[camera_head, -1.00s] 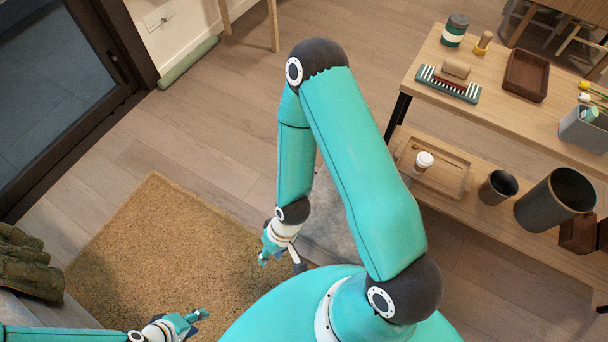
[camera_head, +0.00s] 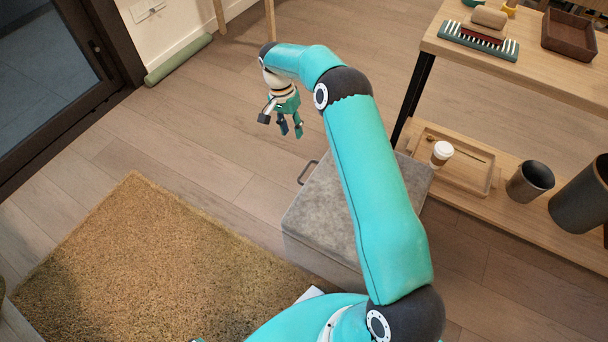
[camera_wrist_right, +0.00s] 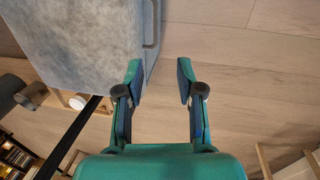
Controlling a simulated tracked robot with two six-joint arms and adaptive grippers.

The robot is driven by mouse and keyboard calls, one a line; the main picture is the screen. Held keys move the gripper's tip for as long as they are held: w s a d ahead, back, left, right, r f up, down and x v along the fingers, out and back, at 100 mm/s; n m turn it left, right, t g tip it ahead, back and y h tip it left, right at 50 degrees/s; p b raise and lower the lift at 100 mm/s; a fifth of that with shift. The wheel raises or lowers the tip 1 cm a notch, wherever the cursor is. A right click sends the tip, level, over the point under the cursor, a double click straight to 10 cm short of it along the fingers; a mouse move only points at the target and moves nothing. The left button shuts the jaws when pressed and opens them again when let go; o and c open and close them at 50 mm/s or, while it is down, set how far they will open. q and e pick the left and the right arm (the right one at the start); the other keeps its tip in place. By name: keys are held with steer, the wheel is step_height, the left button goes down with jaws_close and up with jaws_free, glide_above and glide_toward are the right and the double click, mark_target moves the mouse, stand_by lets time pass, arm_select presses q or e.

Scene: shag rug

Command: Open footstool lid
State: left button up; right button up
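The grey footstool (camera_head: 330,215) stands on the wood floor, partly hidden behind my right arm. Its flat lid looks shut, with a dark handle (camera_head: 308,172) on its far left side. My right gripper (camera_head: 286,126) is beyond the handle, above the floor, and touches nothing. In the right wrist view the gripper (camera_wrist_right: 160,75) is open and empty over bare floor. The footstool (camera_wrist_right: 85,40) is at upper left there, and its handle (camera_wrist_right: 152,22) shows near the left fingertip. My left gripper is not clearly in view.
A shaggy tan rug (camera_head: 130,270) lies at left. A wooden shelf unit (camera_head: 545,85) stands at right, with a tray (camera_head: 455,165), white cup (camera_head: 441,153) and dark pots on its lower board. Bare floor (camera_head: 190,130) is free around the right gripper.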

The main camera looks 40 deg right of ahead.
steer(key=shift+m, duration=0.3)
steer(key=s+f+b, duration=0.1)
steer(key=f, duration=0.4)
steer(key=s+d+f+b, duration=0.1)
steer(key=f, duration=0.4)
steer(key=s+d+f+b, duration=0.1)
steer(key=f, duration=0.5)
steer(key=shift+s+b, duration=0.2)
steer(key=shift+b, duration=0.15)
jaws_close()
